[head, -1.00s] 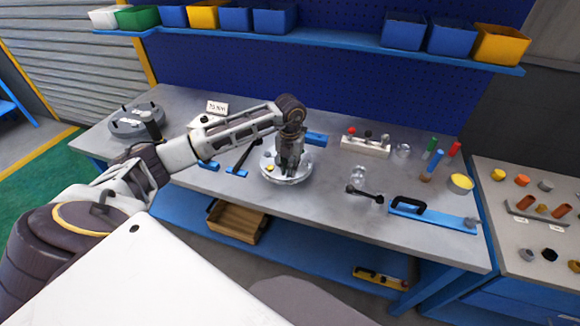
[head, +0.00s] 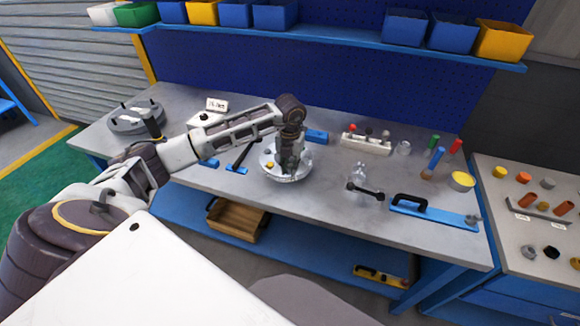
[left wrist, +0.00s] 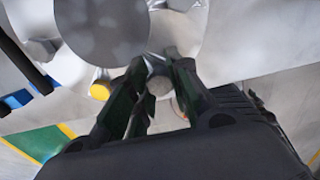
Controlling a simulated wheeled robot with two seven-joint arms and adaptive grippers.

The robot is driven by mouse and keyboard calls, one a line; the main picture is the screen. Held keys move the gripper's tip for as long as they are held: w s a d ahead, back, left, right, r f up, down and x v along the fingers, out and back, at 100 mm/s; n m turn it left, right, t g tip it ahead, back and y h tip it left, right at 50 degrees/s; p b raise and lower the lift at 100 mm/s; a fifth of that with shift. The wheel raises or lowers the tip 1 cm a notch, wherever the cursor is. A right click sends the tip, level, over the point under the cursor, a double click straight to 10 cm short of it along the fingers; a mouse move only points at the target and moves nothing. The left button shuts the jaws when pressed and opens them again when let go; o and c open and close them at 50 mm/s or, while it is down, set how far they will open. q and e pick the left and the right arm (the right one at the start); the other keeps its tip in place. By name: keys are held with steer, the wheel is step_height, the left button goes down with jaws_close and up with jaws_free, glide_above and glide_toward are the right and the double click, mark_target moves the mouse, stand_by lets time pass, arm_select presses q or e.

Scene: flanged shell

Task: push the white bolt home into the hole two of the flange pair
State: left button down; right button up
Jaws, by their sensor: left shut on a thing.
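The silver round flange pair (head: 272,174) sits on the grey workbench, and its plate also shows in the left wrist view (left wrist: 225,35). A yellow bolt head (left wrist: 100,90) stands on its rim. My left gripper (head: 288,164) points down over the flange. In the left wrist view my left gripper (left wrist: 157,64) is shut on a pale bolt head, the white bolt (left wrist: 158,85), at the flange's edge. The fingers hide most of the bolt and the hole under it, so I cannot tell how deep it sits. My right gripper is not in view.
A rack with coloured knobs (head: 367,144) stands behind to the right. A black-handled tool (head: 365,189) and a blue plate with a black handle (head: 433,211) lie to the right.

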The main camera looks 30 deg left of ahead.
mark_target(290, 165)
arm_select(q)
steer(key=c, duration=1.2)
jaws_free()
steer(key=shift+f, duration=0.1)
steer(key=shift+c, duration=0.2)
step_height(290, 165, up, 12)
stand_by(0.4)
